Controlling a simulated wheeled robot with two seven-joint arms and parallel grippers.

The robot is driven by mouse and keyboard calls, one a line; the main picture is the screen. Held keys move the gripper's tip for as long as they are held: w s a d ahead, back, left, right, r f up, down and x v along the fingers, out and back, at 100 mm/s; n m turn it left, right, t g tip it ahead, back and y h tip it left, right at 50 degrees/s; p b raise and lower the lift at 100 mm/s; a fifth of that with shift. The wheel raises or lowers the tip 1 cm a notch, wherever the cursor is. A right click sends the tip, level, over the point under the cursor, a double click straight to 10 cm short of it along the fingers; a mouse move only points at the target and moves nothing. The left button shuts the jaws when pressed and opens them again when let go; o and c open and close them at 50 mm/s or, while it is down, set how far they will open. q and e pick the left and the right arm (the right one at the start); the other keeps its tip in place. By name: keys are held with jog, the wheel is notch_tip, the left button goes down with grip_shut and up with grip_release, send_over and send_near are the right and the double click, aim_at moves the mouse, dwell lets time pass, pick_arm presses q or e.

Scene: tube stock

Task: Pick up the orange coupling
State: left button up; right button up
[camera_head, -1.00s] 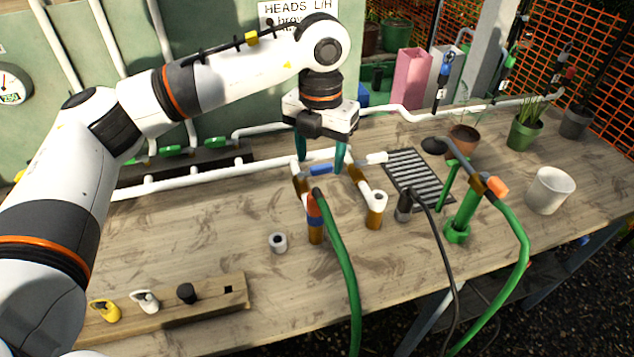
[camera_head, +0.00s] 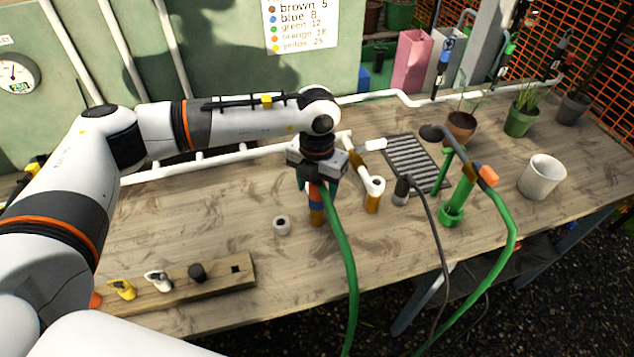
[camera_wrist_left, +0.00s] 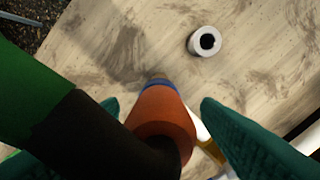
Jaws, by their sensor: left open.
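The orange coupling (camera_wrist_left: 165,112) joins the end of a green hose with a dark sleeve; a blue ring (camera_wrist_left: 160,84) shows below it in the left wrist view. In the head view my left gripper (camera_head: 317,186) is over this hose end and mostly hides the coupling; the blue and brown stub (camera_head: 316,214) shows underneath. My left gripper (camera_wrist_left: 158,106) is open, with one teal finger on each side of the coupling. I cannot tell whether either finger touches it. My right gripper is not in view.
A green hose (camera_head: 346,265) hangs over the table's front edge. A white ring (camera_head: 281,225) lies left of the stub. A wooden rack (camera_head: 220,285) holds several fittings at front left. A pipe elbow (camera_head: 374,190), grille (camera_head: 412,160) and green stand (camera_head: 460,195) are to the right.

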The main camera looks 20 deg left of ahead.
pick_arm(q)
jog(key=shift+f, duration=0.1)
jog(key=c, duration=1.1)
notch_tip(320, 180, up, 10)
jog(key=b, duration=0.3)
jog(key=shift+f, duration=0.1)
jog(key=shift+r, duration=0.35)
jog(key=shift+r+p, duration=1.35)
jog(key=shift+r, duration=0.95)
